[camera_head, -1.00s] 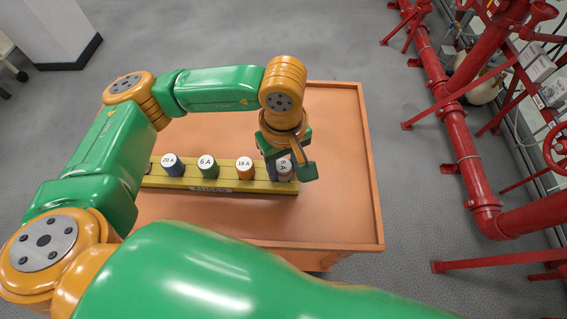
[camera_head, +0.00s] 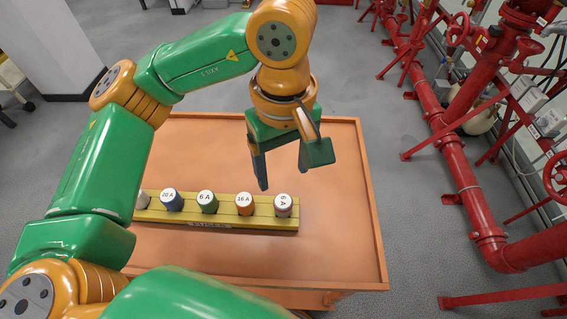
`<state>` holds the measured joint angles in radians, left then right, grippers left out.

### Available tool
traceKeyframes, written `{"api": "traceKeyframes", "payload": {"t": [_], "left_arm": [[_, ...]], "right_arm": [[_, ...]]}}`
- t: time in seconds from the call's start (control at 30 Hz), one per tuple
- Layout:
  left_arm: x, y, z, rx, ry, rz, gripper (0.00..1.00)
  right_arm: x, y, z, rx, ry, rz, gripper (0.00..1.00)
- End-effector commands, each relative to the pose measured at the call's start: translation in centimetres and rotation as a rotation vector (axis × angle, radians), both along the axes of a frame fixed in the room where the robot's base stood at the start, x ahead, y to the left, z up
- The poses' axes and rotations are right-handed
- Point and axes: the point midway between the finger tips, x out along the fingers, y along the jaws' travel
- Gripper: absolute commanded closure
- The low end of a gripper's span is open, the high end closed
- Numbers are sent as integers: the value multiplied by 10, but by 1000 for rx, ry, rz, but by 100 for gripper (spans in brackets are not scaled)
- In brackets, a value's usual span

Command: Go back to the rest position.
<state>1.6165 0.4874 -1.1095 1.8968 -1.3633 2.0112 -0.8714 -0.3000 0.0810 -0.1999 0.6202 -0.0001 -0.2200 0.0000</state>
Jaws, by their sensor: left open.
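My left gripper (camera_head: 284,178) is open and empty. It hangs above the orange table (camera_head: 335,240), over the area behind the right end of the yellow fuse rack. The yellow rack (camera_head: 225,222) holds a row of upright fuses: a partly hidden pale one (camera_head: 142,200) at the left, a blue 20 A fuse (camera_head: 171,202), a green 6 A fuse (camera_head: 208,204), an orange 16 A fuse (camera_head: 245,206) and a pinkish-grey 6 A fuse (camera_head: 284,208) at the right end. The fingers are apart from the fuses. My right gripper is not in view.
Red pipes (camera_head: 460,190) with valve wheels (camera_head: 458,30) run along the right side, off the table. Grey floor lies open behind the table. A white pillar (camera_head: 55,50) stands at the back left. The table's right part is clear.

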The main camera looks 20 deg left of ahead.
Motion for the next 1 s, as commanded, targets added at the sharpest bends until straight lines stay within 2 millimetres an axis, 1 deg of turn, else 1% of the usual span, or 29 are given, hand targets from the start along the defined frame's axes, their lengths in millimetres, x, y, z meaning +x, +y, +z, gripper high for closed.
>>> {"api": "traceKeyframes", "payload": {"t": [0.03, 0.1, 0.5, 0.57, 0.6, 0.73, 0.83, 1.0], "left_arm": [[0, 0, 4, 1, -1, 1, 27], [0, 0, 6, 1, -1, 0, 27], [0, 0, 8, 0, 0, 0, 27], [0, 0, 17, 0, 0, 0, 27], [0, 0, 29, 0, 0, 0, 27], [0, 0, 60, 0, 0, 0, 27], [0, 0, 76, 0, 0, 0, 27], [0, 0, 95, 0, 0, 0, 27]], "right_arm": [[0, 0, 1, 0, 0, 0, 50], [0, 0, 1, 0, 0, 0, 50], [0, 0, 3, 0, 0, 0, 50], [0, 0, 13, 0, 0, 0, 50], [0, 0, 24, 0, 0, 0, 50], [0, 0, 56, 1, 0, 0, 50], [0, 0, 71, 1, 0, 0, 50], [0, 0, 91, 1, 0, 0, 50]]}}
